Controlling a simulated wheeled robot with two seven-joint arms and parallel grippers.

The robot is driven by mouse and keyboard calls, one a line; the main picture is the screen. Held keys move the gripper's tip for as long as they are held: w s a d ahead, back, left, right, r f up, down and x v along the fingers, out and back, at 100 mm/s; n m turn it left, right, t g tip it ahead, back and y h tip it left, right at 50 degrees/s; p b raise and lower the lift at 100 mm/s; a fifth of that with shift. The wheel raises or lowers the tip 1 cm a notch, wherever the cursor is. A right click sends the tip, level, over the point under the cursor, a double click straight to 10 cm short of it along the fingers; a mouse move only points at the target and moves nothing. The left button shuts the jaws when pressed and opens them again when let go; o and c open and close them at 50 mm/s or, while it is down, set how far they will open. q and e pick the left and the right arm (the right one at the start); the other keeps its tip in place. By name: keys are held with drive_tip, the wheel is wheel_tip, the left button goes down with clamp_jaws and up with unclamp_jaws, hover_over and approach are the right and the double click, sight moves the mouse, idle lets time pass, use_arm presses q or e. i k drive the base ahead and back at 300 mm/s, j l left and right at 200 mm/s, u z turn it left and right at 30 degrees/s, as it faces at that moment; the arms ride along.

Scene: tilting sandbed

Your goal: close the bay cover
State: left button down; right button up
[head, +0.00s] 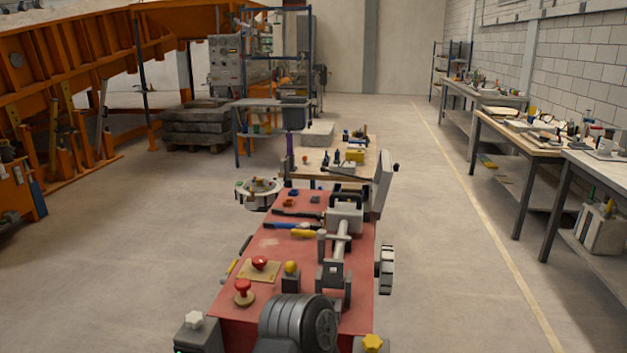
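No part that I can surely name as the bay cover shows in the head view. A light grey upright panel (384,184) stands tilted at the far right corner of the red-topped bench (225,308). I cannot tell whether it is a cover. Neither of my grippers can be made out in this view.
On the red bench stand red mushroom knobs (243,288), a ribbed dark cylinder (290,319) and a grey clamp-like device (338,250). A wooden table (312,157) stands behind. An orange frame (90,60) is at left, workbenches (515,145) at right.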

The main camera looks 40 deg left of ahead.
sight(383, 174)
drive_tip(key=i+l+u, duration=0.2)
drive_tip(key=l+u, duration=0.25)
drive_tip(key=i+l+u, duration=0.1)
drive_tip(key=l+u, duration=0.4)
drive_tip(key=l, duration=0.2)
drive_tip(key=l+u, duration=0.45)
drive_tip(key=l, duration=0.2)
